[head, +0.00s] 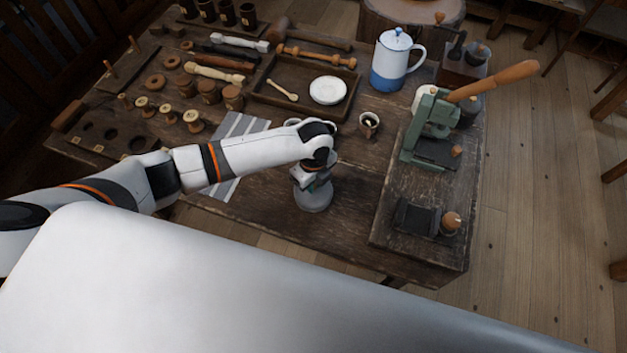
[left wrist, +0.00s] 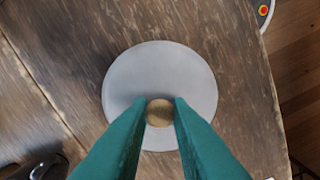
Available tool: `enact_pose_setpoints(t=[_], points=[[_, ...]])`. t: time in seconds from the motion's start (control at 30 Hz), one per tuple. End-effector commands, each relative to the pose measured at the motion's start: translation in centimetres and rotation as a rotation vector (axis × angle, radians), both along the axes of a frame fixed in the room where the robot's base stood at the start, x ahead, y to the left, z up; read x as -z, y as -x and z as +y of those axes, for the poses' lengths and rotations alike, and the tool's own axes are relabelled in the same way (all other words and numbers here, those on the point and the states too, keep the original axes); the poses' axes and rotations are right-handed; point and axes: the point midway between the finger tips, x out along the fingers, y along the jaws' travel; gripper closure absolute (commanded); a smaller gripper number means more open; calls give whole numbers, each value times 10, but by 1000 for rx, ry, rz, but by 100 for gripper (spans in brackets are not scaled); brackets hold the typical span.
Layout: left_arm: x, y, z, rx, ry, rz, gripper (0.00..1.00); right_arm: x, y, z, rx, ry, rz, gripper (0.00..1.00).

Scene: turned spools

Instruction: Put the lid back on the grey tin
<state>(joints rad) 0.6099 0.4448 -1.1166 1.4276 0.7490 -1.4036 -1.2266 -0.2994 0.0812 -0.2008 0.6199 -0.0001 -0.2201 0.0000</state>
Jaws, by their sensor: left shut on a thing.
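My left gripper (head: 314,180) points down at the front middle of the table. In the left wrist view its two green fingertips (left wrist: 160,110) are shut on a small round tan knob (left wrist: 159,113). The knob sits at the middle of a round, flat grey lid (left wrist: 160,70). In the head view a grey round body, the grey tin (head: 313,199), shows right under the gripper. The lid hides the tin in the left wrist view. I cannot tell whether lid and tin touch or how well they line up. My right gripper is not in view.
A striped cloth (head: 231,135) lies to the left. A wooden tray (head: 268,93) holds a white dish (head: 328,90). A green press (head: 425,130) stands on a board at right. Bare table surrounds the tin's front.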

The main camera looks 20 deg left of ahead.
Motion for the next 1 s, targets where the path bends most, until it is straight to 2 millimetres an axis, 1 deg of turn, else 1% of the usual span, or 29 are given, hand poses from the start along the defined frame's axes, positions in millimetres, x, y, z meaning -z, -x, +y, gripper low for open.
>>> enact_pose_setpoints(t=[0.1,0.57,1.0], points=[[-1,0,0,0,0,0,100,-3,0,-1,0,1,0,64],[0,0,0,0,0,0,100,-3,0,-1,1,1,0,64],[0,0,0,0,0,0,100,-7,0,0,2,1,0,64]])
